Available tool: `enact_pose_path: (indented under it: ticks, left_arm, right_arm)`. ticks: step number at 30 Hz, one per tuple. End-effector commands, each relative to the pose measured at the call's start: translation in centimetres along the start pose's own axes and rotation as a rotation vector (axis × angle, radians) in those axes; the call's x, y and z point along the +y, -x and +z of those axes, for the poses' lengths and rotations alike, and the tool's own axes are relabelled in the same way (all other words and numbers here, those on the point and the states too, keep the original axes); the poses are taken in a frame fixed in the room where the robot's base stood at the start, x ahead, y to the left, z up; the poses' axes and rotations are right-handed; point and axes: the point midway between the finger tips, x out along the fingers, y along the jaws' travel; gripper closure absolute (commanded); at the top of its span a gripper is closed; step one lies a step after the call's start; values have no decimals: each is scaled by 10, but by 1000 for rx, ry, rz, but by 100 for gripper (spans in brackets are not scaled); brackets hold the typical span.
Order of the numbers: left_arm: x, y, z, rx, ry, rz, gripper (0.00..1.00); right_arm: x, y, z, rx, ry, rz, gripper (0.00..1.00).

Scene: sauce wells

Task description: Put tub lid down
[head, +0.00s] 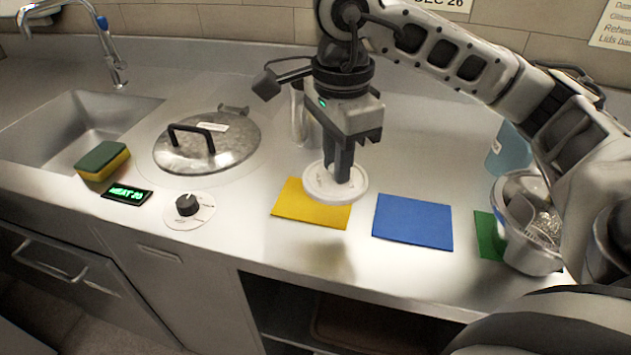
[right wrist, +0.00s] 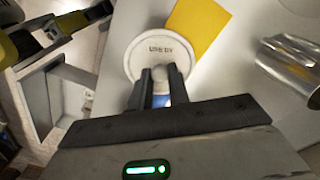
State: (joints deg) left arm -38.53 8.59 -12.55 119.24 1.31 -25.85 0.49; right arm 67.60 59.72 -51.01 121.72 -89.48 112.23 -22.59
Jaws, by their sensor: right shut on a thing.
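My right gripper (head: 341,178) is shut on the white round tub lid (head: 316,187) by its raised middle. The lid is held roughly level, seemingly above the counter, and overlaps the right part of the yellow mat (head: 298,208) in the head view. In the right wrist view the lid (right wrist: 143,46) carries dark lettering too small to read surely, with the fingertips (right wrist: 166,74) at its knob. My left gripper is not seen in the head view.
A blue mat (head: 412,224) and a green mat (head: 488,240) lie to the right. A metal bowl (head: 530,262) and a light blue container (head: 508,152) stand near my right arm. A lidded well (head: 232,150), dial (head: 187,206), sponge (head: 102,162) and sink (head: 75,128) are left.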

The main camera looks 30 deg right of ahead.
Motion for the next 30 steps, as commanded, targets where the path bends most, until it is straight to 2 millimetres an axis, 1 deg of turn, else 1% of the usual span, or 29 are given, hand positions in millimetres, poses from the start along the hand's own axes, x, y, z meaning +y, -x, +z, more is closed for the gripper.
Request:
enact_pose_path:
  ticks: [1, 3, 6, 9, 14, 16, 19, 22, 24, 30]
  left_arm:
    - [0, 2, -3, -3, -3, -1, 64]
    - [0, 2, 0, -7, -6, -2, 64]
    - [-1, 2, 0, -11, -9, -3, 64]
    - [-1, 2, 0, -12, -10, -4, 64]
    - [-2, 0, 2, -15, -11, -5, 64]
    - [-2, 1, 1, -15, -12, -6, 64]
    - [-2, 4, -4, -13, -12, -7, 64]
    - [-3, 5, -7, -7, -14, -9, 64]
    - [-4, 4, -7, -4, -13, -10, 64]
    - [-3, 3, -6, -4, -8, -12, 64]
  right_arm:
    - [-12, -4, 1, 0, -2, 5, 100]
    - [-23, -20, 2, 1, -1, 6, 100]
    - [-37, -37, 3, 1, -1, 3, 100]
    - [-47, -48, 3, 1, 1, 1, 100]
    - [-55, -57, 4, 0, 0, 0, 100]
    - [-60, -65, 4, 1, 2, 2, 100]
    - [-59, -80, 4, 2, 1, 3, 100]
    - [-59, -91, 4, 1, 1, 1, 100]
    - [-60, -94, 4, 2, 1, -1, 100]
    - [-60, -95, 4, 1, 1, -3, 100]
